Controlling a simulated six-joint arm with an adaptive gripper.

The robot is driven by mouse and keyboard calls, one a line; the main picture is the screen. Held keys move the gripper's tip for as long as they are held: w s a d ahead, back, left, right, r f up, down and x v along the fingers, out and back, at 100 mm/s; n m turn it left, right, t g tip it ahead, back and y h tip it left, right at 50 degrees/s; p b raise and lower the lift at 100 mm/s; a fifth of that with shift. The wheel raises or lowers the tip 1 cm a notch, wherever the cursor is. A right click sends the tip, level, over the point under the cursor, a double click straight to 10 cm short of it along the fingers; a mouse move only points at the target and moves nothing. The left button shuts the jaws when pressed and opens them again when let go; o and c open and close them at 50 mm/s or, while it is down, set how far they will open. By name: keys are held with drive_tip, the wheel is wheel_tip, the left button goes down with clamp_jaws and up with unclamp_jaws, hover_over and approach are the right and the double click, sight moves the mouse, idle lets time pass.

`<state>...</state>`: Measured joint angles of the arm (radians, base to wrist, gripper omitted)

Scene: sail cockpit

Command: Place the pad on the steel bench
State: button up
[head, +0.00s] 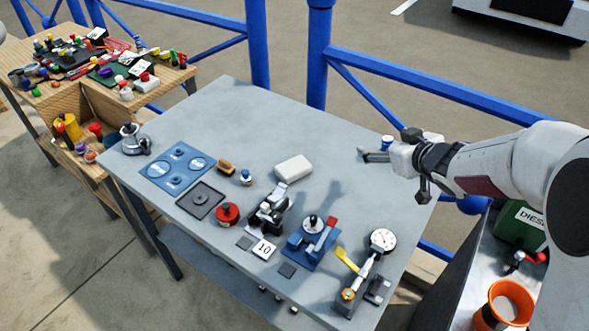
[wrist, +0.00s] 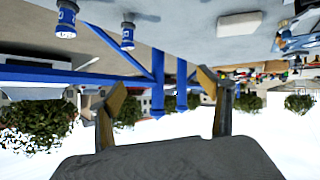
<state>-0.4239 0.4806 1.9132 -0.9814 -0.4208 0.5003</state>
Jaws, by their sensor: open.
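The grey steel bench (head: 240,115) fills the middle of the head view. I cannot tell for sure which item is the pad. My gripper (head: 366,155) is over the bench's right end, right of the white block. In the wrist view its fingers (wrist: 163,84) are spread apart with nothing between them.
A blue panel (head: 178,168), a red round item (head: 227,213), clamps and a dial gauge (head: 382,240) crowd the front. The back left is clear. Blue railings (head: 420,92) run behind.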

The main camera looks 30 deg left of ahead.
drive_tip(key=s+a+f+n+g+y, duration=0.2)
drive_tip(key=s+a+f, duration=0.1)
drive_tip(key=a+f, duration=0.3)
drive_tip(key=n+g+y, duration=0.1)
drive_tip(key=n+g, duration=0.1)
drive_tip(key=g, duration=0.1)
approach(301, 172)
drive_tip(key=shift+w+a+f, duration=0.25)
drive_tip(key=shift+w+a, duration=0.05)
drive_tip(key=shift+a, duration=0.25)
drive_tip(key=shift+w+a+f, duration=0.25)
drive_tip(key=shift+a, duration=0.3)
drive_tip(key=shift+s+a+f, duration=0.2)
drive_tip(key=shift+s+a, duration=0.05)
drive_tip(key=shift+s, duration=0.05)
drive_tip(key=shift+x, duration=1.3)
drive_tip(key=shift+x, duration=2.6)
drive_tip(key=shift+f, duration=0.1)
drive_tip(key=c, duration=0.9)
